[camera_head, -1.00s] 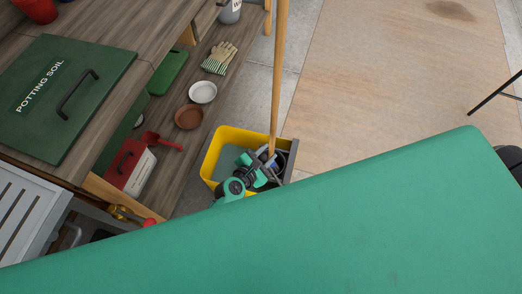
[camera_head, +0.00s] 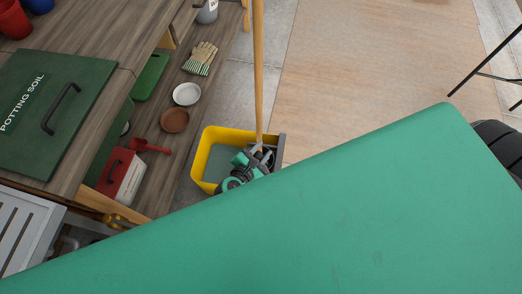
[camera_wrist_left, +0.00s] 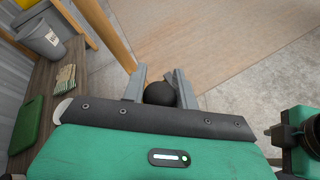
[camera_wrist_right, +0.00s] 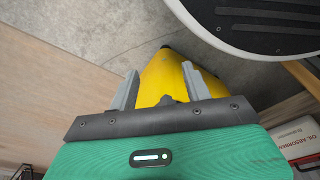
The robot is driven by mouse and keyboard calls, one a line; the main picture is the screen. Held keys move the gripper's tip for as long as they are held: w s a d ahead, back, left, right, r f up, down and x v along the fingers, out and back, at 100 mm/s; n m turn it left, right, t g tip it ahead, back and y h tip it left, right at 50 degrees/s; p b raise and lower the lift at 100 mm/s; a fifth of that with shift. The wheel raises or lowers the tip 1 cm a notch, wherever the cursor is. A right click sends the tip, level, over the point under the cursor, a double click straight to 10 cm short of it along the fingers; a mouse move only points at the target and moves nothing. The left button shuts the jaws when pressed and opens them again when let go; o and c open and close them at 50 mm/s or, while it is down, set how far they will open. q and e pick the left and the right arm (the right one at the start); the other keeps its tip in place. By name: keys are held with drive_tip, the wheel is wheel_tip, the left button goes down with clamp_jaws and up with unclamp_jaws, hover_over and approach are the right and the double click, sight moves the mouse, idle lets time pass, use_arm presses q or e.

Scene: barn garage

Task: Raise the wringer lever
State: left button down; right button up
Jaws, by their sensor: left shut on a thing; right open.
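A yellow mop bucket (camera_head: 205,155) with a grey wringer stands on the floor in the head view. My left gripper (camera_head: 258,158) is over its right part. In the left wrist view, my left gripper (camera_wrist_left: 158,82) is shut on a black ball knob (camera_wrist_left: 160,93), which sits between its fingers. The rest of the lever is hidden. My right gripper (camera_wrist_right: 160,85) is open, with the yellow bucket (camera_wrist_right: 162,72) showing beyond and between its fingers in the right wrist view. I cannot tell whether it touches the bucket.
A wooden pole (camera_head: 259,70) rises from the bucket close to my left gripper. A wooden bench (camera_head: 100,40) and its low shelf, with a red scoop (camera_head: 150,147) and saucers (camera_head: 174,120), stand left. A dark tyre (camera_head: 500,145) is at far right.

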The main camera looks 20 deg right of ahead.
use_arm(q)
drive_tip(key=c, duration=1.1)
unclamp_jaws()
drive_tip(key=shift+s+f, duration=0.25)
drive_tip(key=shift+f, duration=0.15)
drive_tip(key=shift+w+r, duration=0.1)
drive_tip(key=shift+r, duration=0.05)
drive_tip(key=shift+s+a+r, duration=0.25)
drive_tip(key=shift+a, duration=0.2)
drive_tip(key=p+v, duration=0.1)
drive_tip(key=v, duration=1.1)
drive_tip(key=shift+s+a, duration=0.25)
use_arm(e)
drive_tip(key=s+f, duration=0.1)
drive_tip(key=s+d+f, duration=0.1)
drive_tip(key=f, duration=0.1)
drive_tip(key=shift+s+f, duration=0.15)
drive_tip(key=shift+s, duration=0.2)
